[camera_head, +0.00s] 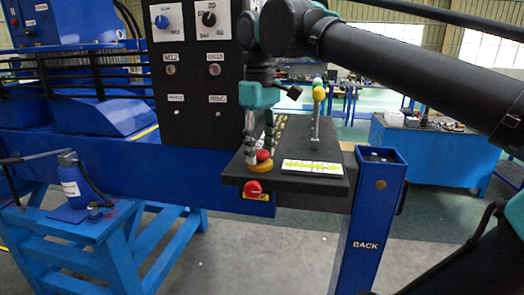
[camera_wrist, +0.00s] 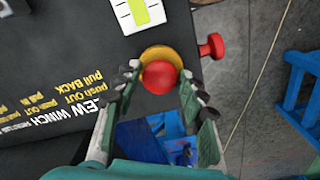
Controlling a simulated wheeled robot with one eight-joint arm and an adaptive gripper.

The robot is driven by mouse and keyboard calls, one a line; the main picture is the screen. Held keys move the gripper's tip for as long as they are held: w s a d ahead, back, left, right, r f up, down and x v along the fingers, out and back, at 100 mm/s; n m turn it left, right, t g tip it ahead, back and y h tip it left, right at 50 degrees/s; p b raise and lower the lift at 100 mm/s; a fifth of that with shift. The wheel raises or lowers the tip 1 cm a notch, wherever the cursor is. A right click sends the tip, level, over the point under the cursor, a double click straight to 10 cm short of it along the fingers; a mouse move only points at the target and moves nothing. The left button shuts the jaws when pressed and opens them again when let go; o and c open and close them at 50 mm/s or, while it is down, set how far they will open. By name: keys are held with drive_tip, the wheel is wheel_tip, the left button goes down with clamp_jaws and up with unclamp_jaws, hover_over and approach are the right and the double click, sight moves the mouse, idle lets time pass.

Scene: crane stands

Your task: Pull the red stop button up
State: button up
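The red stop button (camera_head: 263,155) is a round red cap on a yellow collar, near the front left corner of the black control panel (camera_head: 310,150). In the wrist view the red cap (camera_wrist: 160,77) lies between my two fingertips, with the yellow collar (camera_wrist: 160,53) beyond it. My gripper (camera_head: 258,148) points down at the button from above. My gripper's fingers (camera_wrist: 160,72) are apart, one on each side of the cap, with small gaps seen from the wrist. I cannot tell how high the tips are above the panel.
A red rotary knob (camera_head: 253,188) sticks out from the panel's front face, close to the button; it also shows in the wrist view (camera_wrist: 212,46). A lever with a yellow ball (camera_head: 319,93) stands on the panel to the right. A black switch box (camera_head: 195,80) rises behind left.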

sight(260, 150)
drive_tip(key=c, duration=0.5)
drive_tip(key=shift+c, duration=0.2)
drive_tip(key=shift+r, duration=0.65)
drive_tip(key=o, duration=1)
drive_tip(key=shift+r, duration=3.5)
